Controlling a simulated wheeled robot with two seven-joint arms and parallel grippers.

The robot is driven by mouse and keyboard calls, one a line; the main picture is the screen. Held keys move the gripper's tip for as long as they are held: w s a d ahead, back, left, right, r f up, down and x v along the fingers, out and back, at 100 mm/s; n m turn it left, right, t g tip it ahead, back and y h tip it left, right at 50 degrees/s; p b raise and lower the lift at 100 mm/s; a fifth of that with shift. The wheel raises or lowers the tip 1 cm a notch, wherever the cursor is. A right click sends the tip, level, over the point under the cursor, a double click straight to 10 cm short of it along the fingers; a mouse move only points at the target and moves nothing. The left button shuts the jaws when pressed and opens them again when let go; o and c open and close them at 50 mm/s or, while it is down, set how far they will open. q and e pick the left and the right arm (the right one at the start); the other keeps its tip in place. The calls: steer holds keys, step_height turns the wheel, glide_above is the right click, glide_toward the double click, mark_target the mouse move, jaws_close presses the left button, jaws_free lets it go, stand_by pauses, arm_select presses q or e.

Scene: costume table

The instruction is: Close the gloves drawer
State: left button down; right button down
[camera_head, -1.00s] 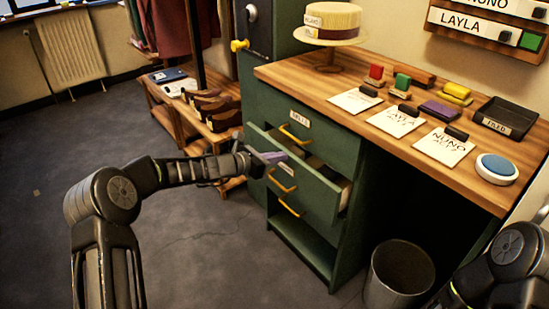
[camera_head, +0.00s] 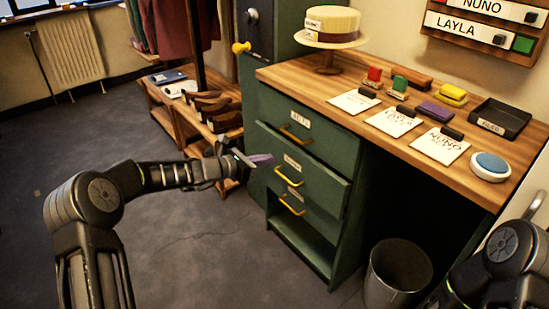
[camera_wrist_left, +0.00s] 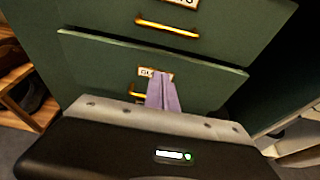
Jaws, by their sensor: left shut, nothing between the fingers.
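The gloves drawer (camera_head: 326,188) is the middle green drawer of the cabinet under the wooden counter. Its front stands slightly proud of the cabinet, and its inside is not visible. Its label, partly covered, starts "GLO" in the left wrist view, where the drawer front (camera_wrist_left: 212,87) lies straight ahead. Its yellow handle (camera_head: 288,178) shows in the head view. My left gripper (camera_head: 262,159) is shut and empty, its purple fingers pointing at the left part of the drawer front. In the wrist view the fingers (camera_wrist_left: 162,96) overlap the label and handle; contact cannot be told.
The drawer above (camera_head: 305,128) looks shut. A lower drawer (camera_head: 310,212) and an open shelf lie below. A waste bin (camera_head: 398,272) stands right of the cabinet. A low wooden rack (camera_head: 195,125) stands to the left. Floor in front is clear.

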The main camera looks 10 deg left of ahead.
arm_select(q)
steer(key=v, duration=0.7)
steer(key=shift+p, duration=0.4)
arm_select(e)
steer(key=shift+w+r, duration=0.15)
steer(key=shift+r, duration=0.25)
arm_select(q)
steer(key=shift+s+a, duration=0.1)
